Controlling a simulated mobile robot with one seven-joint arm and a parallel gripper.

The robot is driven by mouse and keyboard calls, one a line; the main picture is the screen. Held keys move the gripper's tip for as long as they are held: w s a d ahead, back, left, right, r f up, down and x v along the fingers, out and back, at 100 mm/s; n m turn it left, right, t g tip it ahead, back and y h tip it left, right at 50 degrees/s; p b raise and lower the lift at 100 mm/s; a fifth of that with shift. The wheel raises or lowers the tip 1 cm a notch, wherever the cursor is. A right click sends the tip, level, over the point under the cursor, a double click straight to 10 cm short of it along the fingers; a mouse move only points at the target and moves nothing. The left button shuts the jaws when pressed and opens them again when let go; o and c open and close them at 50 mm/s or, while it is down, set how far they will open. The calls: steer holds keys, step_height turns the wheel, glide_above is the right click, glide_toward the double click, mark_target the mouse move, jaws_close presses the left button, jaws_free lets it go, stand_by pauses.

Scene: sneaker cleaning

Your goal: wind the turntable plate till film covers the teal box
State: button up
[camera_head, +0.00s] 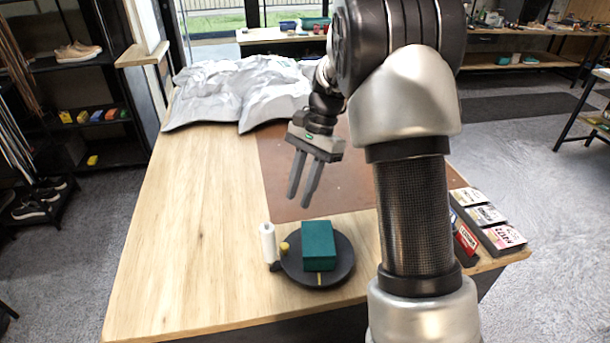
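The teal box (319,243) sits upright on the round black turntable plate (343,272) near the table's front edge. Its visible faces look bare, with no film to be seen on them. A yellow knob (284,247) stands at the plate's left, and a yellow mark shows at its front rim. A white film roll (268,243) stands upright just left of the plate on a dark base. My gripper (300,199) points down above the table, up and behind the box in the picture. Its two fingers are apart with nothing between them, and it touches nothing.
A brown mat (285,187) covers the table's middle. A crumpled grey-white sheet (235,88) lies at the back. Small boxes (487,216) stand in a dark holder at the right edge, partly behind my arm. The wooden table's left side (180,230) is clear.

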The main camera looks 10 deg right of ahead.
steer(key=v, duration=0.4)
steer(key=shift+f, duration=0.2)
steer(key=shift+c, duration=1.4)
steer(key=w+f+n+b, duration=0.1)
steer(key=f+b, duration=0.1)
steer(key=w+f+n+b, duration=0.1)
steer(key=f+b, duration=0.1)
steer(key=b, duration=0.1)
steer(key=w+f+n+h+b, duration=0.1)
steer(key=w+f+b, duration=0.1)
steer(key=b, duration=0.1)
steer(key=shift+d+g, duration=0.1)
steer(key=shift+g, duration=0.2)
jaws_close()
steer(key=b, duration=0.2)
glide_toward(291, 244)
steer(key=f, duration=0.3)
steer(key=shift+w+d+f+n, duration=0.1)
steer(key=shift+w+f+n, duration=0.05)
steer(key=shift+w+n, duration=0.15)
steer(key=shift+s+a+f, duration=0.1)
steer(key=shift+s+a, duration=0.5)
steer(key=shift+s, duration=0.2)
steer(key=shift+s+a+f, duration=0.1)
steer(key=shift+s+a, duration=0.5)
steer(key=shift+s, duration=0.2)
